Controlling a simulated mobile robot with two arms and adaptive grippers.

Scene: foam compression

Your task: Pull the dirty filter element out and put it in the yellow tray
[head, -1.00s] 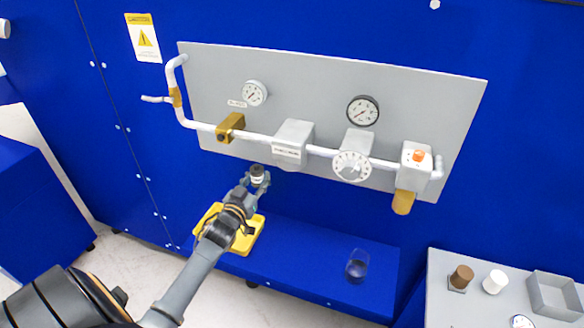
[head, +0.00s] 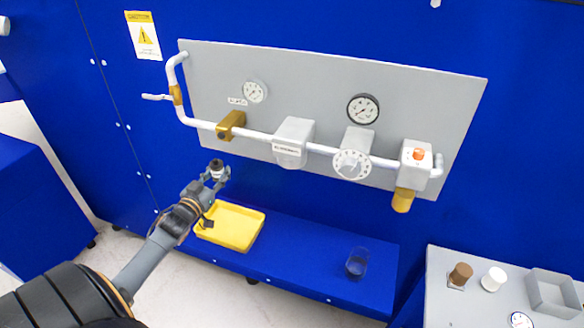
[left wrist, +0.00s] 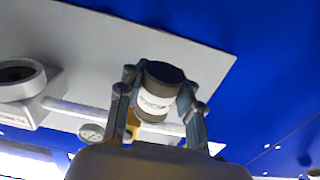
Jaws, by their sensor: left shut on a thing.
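My left gripper (head: 217,176) is shut on a small cylinder, which I take to be the dirty filter element (head: 217,168). In the left wrist view, the filter element (left wrist: 160,92) has a dark end and a white band with marks, and sits between the two fingers (left wrist: 158,106). The yellow tray (head: 250,239) lies on the blue shelf and looks empty where it shows. The gripper is above and to the left of the tray's middle in the picture, with part of my arm over its left edge. My right gripper is not in view.
A grey panel (head: 330,85) carries a white pipe, gauges, a brass valve (head: 230,125) and a filter housing (head: 293,142). A clear cup (head: 357,264) stands on the blue shelf (head: 300,262). A grey side table (head: 445,310) holds a brown cylinder (head: 461,275), a white cylinder (head: 493,279) and a grey bin (head: 552,293).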

